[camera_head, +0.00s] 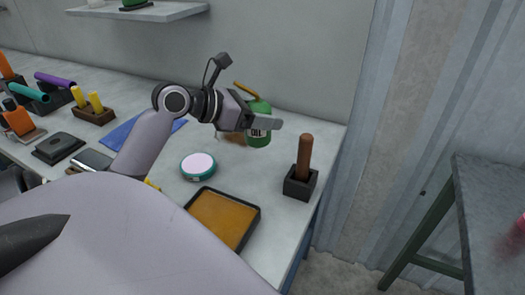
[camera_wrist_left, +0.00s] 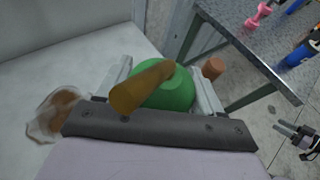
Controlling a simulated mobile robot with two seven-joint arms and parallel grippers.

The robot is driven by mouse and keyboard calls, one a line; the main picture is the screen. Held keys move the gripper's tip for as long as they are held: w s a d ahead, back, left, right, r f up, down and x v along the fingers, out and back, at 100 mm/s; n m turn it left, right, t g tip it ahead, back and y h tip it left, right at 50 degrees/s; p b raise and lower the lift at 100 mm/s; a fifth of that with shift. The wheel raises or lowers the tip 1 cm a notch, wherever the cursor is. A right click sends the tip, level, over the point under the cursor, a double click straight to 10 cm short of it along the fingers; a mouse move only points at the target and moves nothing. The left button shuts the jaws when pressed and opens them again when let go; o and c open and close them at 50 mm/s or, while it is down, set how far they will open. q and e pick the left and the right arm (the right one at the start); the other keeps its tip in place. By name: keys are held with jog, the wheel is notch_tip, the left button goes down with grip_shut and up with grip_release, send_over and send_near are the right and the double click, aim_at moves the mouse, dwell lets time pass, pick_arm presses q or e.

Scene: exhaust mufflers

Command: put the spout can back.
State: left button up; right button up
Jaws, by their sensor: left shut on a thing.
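The spout can (camera_head: 258,133) is green with an "OIL" label and a yellow-brown spout. It is at the back right of the bench, near the wall. My left gripper (camera_head: 262,124) is shut on its body, with a finger across the front. In the left wrist view the green top of the can (camera_wrist_left: 172,92) lies between the two fingers (camera_wrist_left: 160,88), its spout pointing toward the camera. I cannot tell whether the can's base touches the bench. What looks like my right gripper (camera_wrist_left: 298,138) is small at the right edge of the wrist view; its opening is unclear.
A black block with an upright brown handle (camera_head: 303,167) stands at the bench's right edge. An orange-filled tray (camera_head: 255,226), a round teal-rimmed tin (camera_head: 198,180) and a blue mat (camera_head: 120,137) lie nearer and left. A brownish clear bundle (camera_wrist_left: 58,113) is beside the can. Another table (camera_head: 480,185) stands right.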

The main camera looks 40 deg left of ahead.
pick_arm(q)
notch_tip(320, 180, down, 11)
jog(key=shift+b, duration=1.05)
jog(key=o, duration=1)
jog(key=shift+f, duration=0.15)
jog(key=shift+o, duration=0.2)
jog(key=p+v, duration=0.1)
jog(key=v, duration=1.1)
